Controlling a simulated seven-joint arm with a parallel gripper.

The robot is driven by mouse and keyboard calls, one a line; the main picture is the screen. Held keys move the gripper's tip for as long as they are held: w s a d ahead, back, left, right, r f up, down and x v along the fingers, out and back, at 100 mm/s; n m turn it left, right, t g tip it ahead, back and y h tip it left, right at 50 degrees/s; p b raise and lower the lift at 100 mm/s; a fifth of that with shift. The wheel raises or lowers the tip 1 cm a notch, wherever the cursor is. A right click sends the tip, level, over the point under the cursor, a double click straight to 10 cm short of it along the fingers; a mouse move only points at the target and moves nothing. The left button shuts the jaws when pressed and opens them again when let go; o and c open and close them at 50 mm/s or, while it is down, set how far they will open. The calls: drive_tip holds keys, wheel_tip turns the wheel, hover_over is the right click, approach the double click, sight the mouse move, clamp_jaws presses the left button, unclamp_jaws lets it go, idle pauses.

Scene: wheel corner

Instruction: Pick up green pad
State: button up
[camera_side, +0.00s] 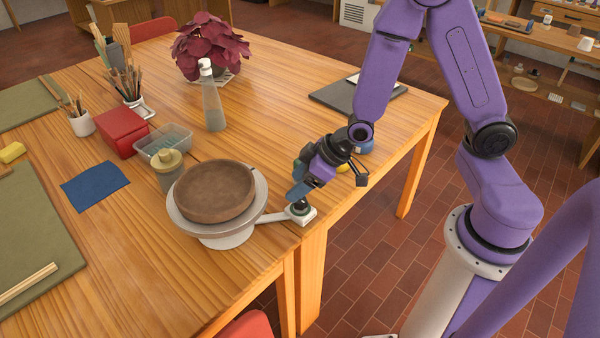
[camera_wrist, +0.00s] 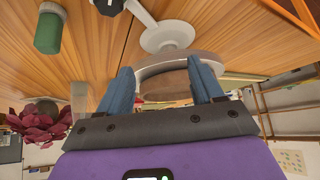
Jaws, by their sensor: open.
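The green pad (camera_wrist: 48,30) shows in the upper left of the wrist view as a rounded green block with a pale end, on the wooden table. In the side view my gripper hides most of that area, and I cannot clearly separate the pad from the fingers. My gripper (camera_side: 292,180) is low over the table's right edge, its blue fingers pointing left toward the wheel. In the wrist view my gripper (camera_wrist: 163,84) has its two blue fingers wide apart with nothing held between them. The pad lies outside them, off to the left.
The wheel (camera_side: 215,233) with a brown clay disc (camera_side: 214,190) stands close left of my gripper. Its arm ends in a black knob on a white base (camera_side: 301,214) just below the fingers. A yellow item (camera_side: 343,168) and a blue item (camera_side: 366,148) sit beside my wrist.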

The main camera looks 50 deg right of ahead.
drive_tip(key=w+d+f+m+t+h, duration=0.1)
drive_tip(key=w+d+f+m+t, duration=0.25)
drive_tip(key=d, duration=0.45)
drive_tip(key=w+d+f+m+t+h, duration=0.1)
drive_tip(key=w+d+f+m+t, duration=0.2)
drive_tip(key=d, duration=0.4)
drive_tip(key=shift+n+t, duration=0.35)
drive_tip(key=shift+n, duration=0.3)
drive_tip(key=shift+f+x, duration=0.2)
drive_tip(key=shift+x, duration=1.6)
drive_tip(key=shift+f+x, duration=0.2)
drive_tip(key=shift+x, duration=1.6)
drive_tip(key=shift+s+d, duration=0.15)
drive_tip(key=c, duration=1.1)
drive_tip(key=shift+o, duration=0.2)
drive_tip(key=shift+r, duration=0.1)
